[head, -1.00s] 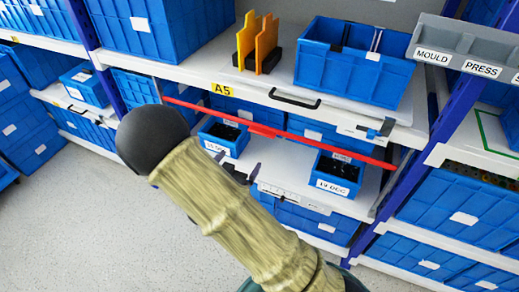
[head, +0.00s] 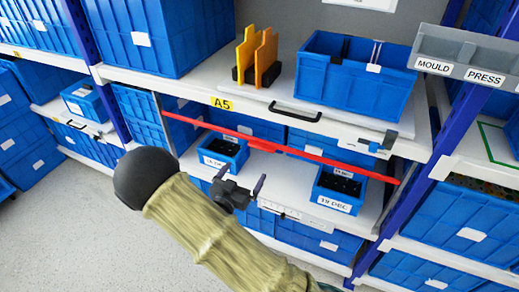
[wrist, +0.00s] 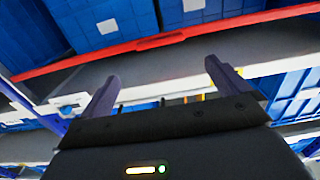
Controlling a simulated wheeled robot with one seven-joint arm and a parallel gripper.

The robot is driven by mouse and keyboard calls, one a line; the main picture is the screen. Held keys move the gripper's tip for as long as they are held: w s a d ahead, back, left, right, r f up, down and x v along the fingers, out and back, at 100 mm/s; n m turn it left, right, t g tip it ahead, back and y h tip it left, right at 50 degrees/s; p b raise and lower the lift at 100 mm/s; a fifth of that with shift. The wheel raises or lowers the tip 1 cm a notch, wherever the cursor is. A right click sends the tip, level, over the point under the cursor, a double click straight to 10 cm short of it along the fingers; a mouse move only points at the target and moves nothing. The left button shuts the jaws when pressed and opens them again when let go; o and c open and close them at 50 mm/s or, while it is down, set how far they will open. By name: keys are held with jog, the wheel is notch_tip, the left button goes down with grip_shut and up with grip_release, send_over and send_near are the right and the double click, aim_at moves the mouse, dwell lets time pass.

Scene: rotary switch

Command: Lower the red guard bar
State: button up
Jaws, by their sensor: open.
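The red guard bar (head: 310,155) runs across the front of the shelf bay below the A5 shelf, sloping slightly down to the right in the head view. In the wrist view the bar (wrist: 110,51) crosses above my fingertips. My gripper (head: 240,187) is open and empty, in front of the bay and below the bar's middle in the head view. It also shows in the wrist view (wrist: 160,75), with its two fingers apart and pointing toward the bar. I see no contact between the fingers and the bar.
Two small blue bins (head: 222,152) and (head: 340,190) stand on the shelf behind the bar. The A5 shelf (head: 190,75) above carries a blue crate (head: 350,80) and orange dividers (head: 256,55). Blue uprights (head: 405,190) flank the bay. The floor (head: 60,230) at left is clear.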

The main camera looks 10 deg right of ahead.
aim_at(260, 149)
jog(key=x, duration=1.2)
jog(key=shift+w+d+p, duration=0.2)
jog(key=shift+w+p, duration=0.05)
jog(key=shift+p, duration=0.1)
jog(key=c, duration=1.1)
jog(key=shift+f, duration=0.15)
